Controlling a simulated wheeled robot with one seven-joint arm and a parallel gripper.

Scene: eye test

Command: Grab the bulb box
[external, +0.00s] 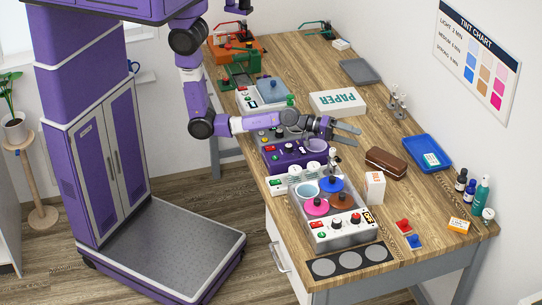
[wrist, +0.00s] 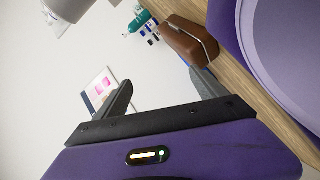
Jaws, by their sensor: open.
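A small upright white box with red marks (external: 375,187) stands on the table to the right of the round-lidded warmer; it may be the bulb box, but its label is too small to read. A flat white and orange box (external: 459,225) lies near the right table edge, and its print is also unclear. My gripper (external: 351,136) is open and empty above the table, beyond the purple machine and up and left of the upright white box. In the wrist view my gripper (wrist: 164,88) has its fingers apart with only the pale wall between them. Neither small box shows clearly there.
A brown case (external: 386,163) lies near my gripper and shows in the wrist view (wrist: 188,42). A blue tray (external: 412,143), bottles (external: 470,190), a PAPER box (external: 338,102), the purple machine (external: 285,158) and the warmer (external: 347,240) surround it. Bare wood lies around the upright box.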

